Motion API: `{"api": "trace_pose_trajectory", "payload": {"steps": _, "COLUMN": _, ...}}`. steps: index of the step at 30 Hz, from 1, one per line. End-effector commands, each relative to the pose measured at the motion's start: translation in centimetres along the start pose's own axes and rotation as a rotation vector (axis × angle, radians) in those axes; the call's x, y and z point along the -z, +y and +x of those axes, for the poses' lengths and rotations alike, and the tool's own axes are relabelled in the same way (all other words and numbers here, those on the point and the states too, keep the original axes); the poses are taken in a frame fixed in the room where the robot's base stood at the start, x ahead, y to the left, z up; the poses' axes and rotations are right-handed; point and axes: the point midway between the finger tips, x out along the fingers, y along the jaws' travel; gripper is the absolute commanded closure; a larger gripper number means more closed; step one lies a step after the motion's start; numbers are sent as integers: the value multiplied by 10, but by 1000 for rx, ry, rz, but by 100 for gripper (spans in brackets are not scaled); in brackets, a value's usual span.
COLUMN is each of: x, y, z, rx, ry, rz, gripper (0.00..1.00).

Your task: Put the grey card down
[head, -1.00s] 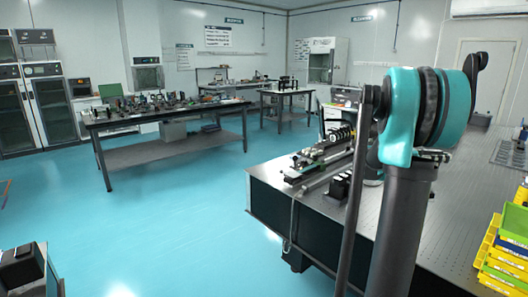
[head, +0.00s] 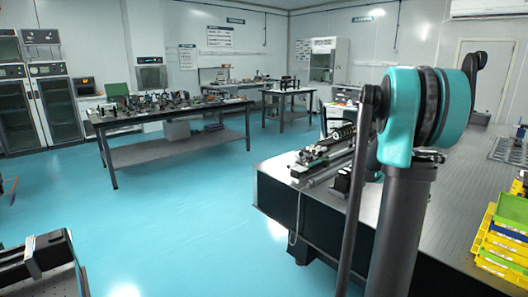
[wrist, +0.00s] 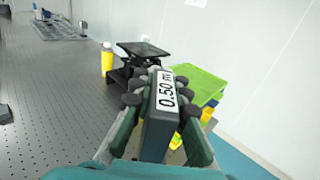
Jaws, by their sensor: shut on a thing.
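The block stands between the dark finger pads in the wrist view. I cannot tell whether this is the grey card. No other card can be made out. My gripper is outside the head view.
In the wrist view, a yellow bottle (wrist: 107,62), a black stand (wrist: 143,49) and a green bin (wrist: 200,84) lie beyond the gripper. The perforated table top (wrist: 55,100) is mostly bare at left. Yellow bins (head: 503,248) sit at the table's right.

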Motion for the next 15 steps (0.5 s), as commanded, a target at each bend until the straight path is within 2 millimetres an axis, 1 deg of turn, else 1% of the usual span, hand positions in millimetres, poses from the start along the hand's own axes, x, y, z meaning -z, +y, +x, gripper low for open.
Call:
{"api": "trace_pose_trajectory", "payload": {"steps": 6, "x": 6, "y": 7, "z": -14, "rx": -55, "ry": -1, "rz": 0, "gripper": 100}}
{"api": "trace_pose_trajectory", "payload": {"steps": 15, "x": 27, "y": 29, "z": -56, "rx": -223, "ry": -1, "rz": 0, "gripper": 100}}
